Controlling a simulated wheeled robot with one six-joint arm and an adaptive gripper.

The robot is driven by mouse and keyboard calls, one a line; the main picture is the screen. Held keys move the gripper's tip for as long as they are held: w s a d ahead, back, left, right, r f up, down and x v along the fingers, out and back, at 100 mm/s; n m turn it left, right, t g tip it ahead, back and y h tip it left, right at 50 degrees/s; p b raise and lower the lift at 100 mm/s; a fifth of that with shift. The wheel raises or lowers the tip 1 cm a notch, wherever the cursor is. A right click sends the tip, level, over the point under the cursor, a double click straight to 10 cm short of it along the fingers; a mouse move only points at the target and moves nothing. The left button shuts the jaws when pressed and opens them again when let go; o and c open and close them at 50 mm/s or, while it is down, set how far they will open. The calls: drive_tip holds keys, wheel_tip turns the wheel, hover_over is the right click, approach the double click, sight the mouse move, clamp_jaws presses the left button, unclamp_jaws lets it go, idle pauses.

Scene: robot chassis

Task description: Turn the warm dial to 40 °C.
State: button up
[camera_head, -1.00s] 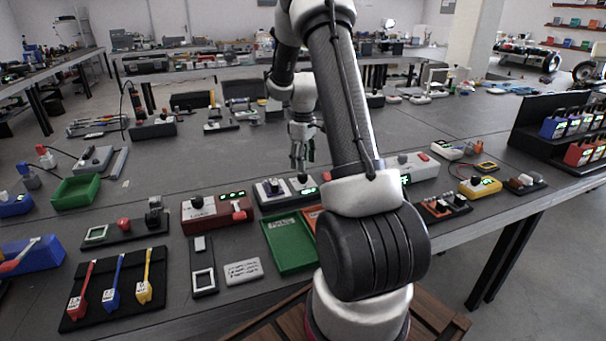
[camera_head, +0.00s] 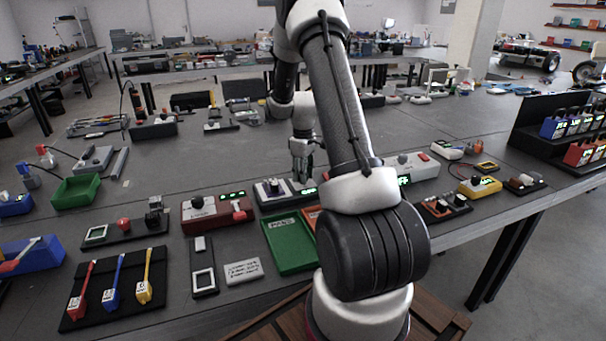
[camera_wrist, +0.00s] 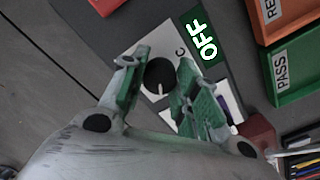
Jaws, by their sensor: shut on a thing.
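The warm dial (camera_wrist: 160,75) is a round black knob with a white pointer line, on a pale panel with a "C" mark beside it. The pointer points toward the bottom of the wrist picture. The green display (camera_wrist: 204,36) beside it reads OFF. The dial's unit (camera_head: 274,190) lies on the bench in the head view, its display (camera_head: 309,191) too small to read. My gripper (camera_wrist: 156,80) has its green-padded fingers on either side of the dial, shut on it. In the head view my gripper (camera_head: 302,172) points down at the unit and hides the dial.
A green PASS tray (camera_head: 290,245) and an orange tray (camera_head: 312,214) lie in front of the unit. A red box with a dial (camera_head: 216,213) stands to its left, a white box (camera_head: 412,168) to its right.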

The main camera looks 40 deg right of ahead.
drive_tip(key=shift+m, duration=0.4)
drive_tip(key=m, duration=0.5)
drive_tip(key=shift+m, duration=0.3)
drive_tip(key=m, duration=0.5)
drive_tip(key=shift+m, duration=0.3)
drive_tip(key=o, duration=1)
wheel_tip(320, 180, up, 12)
